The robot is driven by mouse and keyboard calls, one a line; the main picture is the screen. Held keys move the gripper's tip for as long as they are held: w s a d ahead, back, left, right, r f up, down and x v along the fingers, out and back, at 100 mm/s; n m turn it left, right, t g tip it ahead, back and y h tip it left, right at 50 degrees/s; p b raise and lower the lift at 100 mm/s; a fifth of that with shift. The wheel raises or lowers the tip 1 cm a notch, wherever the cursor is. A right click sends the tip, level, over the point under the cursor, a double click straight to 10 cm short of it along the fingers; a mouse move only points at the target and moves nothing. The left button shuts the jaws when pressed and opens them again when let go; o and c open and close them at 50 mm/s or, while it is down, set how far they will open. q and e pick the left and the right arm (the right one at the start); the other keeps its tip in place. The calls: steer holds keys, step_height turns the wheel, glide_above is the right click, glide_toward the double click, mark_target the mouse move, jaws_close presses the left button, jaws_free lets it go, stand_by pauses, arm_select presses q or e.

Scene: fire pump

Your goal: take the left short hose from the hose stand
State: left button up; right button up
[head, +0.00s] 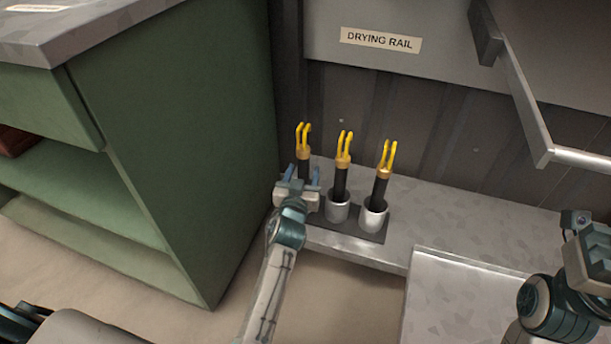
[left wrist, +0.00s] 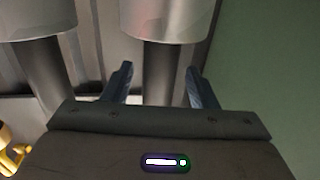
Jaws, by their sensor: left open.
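The hose stand (head: 354,234) is a dark plate with pale metal cups on a grey ledge. Three short black hoses with yellow forked tops stand upright in it. The left short hose (head: 303,158) is partly hidden by my left gripper (head: 302,178), which is in front of its lower part. In the left wrist view the left hose (left wrist: 161,75) shows between the two blue fingers of my left gripper (left wrist: 160,85), with gaps on both sides. That gripper is open. Part of my right arm's end (head: 590,250) shows at the right edge; its fingers are not visible.
The middle hose (head: 340,180) and right hose (head: 380,188) stand close to the right of the left one. A green cabinet (head: 190,150) rises just left of the gripper. A metal rail (head: 525,90) juts out at upper right. The ledge (head: 450,215) is clear right of the stand.

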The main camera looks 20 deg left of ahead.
arm_select(q)
steer(key=shift+w, duration=0.35)
steer(key=shift+r, duration=0.15)
steer(key=shift+s, duration=0.1)
steer(key=shift+c, duration=0.4)
jaws_close()
steer(key=shift+r, duration=0.2)
